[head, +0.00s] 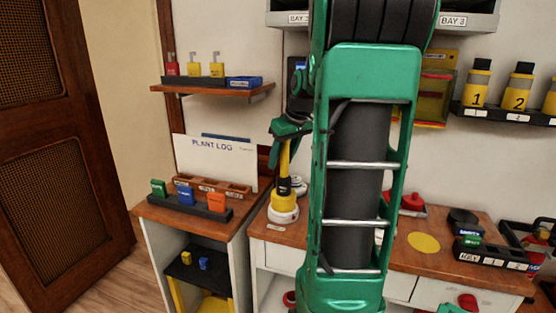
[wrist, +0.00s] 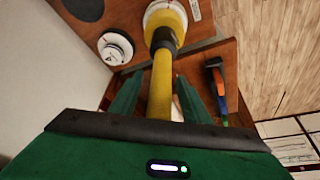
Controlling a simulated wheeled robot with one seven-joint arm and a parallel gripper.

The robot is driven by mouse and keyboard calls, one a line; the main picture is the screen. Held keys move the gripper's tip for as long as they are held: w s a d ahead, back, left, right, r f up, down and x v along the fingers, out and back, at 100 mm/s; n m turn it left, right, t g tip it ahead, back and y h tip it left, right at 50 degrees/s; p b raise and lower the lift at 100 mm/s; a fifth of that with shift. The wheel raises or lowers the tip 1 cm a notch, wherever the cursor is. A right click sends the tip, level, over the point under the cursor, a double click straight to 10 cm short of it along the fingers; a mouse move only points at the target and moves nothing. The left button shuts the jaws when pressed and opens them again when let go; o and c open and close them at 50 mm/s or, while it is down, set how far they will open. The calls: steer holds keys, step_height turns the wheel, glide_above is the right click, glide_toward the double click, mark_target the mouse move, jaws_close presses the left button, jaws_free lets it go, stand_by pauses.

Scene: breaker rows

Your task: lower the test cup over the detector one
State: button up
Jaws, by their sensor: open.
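The test cup (head: 284,186) is a long yellow handle with a black collar and a wide yellow cup at its lower end. It stands upright on the wooden bench over a white round base; I cannot tell whether this base is a detector or part of the cup. In the wrist view the handle (wrist: 161,88) runs between the fingers of my gripper (wrist: 159,80), with gaps on both sides. My gripper (head: 287,130) is open around the upper handle. Another white round detector (wrist: 115,48) is beside the cup. I cannot read which is detector one.
A low cabinet (head: 190,220) on the left carries a rack of coloured blocks (head: 187,199) and a plant log board (head: 215,160). A yellow disc (head: 424,243) marks the bench on the right. My arm hides the bench's middle.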

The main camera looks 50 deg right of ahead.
steer(key=v, duration=1)
steer(key=shift+r, duration=0.4)
steer(key=shift+s+a, duration=0.1)
steer(key=shift+s, duration=0.15)
